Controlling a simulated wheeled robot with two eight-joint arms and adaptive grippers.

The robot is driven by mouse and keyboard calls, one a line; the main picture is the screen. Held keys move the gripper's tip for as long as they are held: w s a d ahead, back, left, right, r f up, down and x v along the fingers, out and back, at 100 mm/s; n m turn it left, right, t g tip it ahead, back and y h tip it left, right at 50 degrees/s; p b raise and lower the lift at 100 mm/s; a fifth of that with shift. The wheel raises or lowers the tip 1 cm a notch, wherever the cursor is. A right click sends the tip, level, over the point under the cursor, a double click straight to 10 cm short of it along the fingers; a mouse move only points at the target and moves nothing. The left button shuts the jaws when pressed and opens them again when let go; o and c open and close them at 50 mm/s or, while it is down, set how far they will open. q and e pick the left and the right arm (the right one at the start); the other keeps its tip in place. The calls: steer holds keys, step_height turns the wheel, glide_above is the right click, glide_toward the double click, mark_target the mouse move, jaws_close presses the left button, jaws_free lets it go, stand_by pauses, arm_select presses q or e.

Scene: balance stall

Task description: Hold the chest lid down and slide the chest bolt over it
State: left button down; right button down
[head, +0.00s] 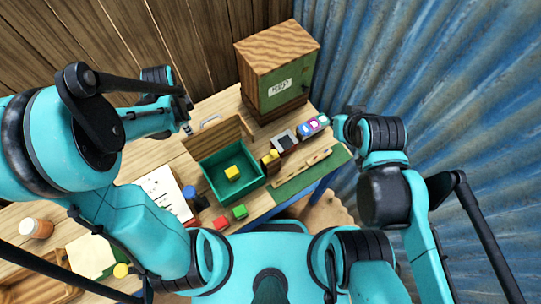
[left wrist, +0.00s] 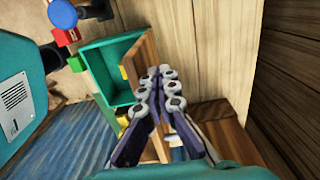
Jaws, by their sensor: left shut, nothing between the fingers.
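The chest (head: 207,180) is a green-lined open box on the table, with a yellow cube (head: 232,172) inside. Its wooden lid (head: 222,138) stands raised along the far edge. I cannot make out the bolt for certain; a small yellow-and-brown piece (head: 270,157) sits by the chest's right side.
A wooden cabinet (head: 268,75) stands at the back right. Red (head: 221,222) and green (head: 240,211) cubes lie in front. A white sheet (head: 163,190) lies left.

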arm_select(q)
steer(key=s+d+r+p, duration=0.5)
steer(key=s+r+p, duration=0.1)
steer(key=s+r, duration=0.1)
steer(key=shift+s, duration=0.6)
stand_by(1.0)
steer(key=shift+r, duration=0.1)
stand_by(0.5)
step_height(320, 180, up, 12)
stand_by(0.5)
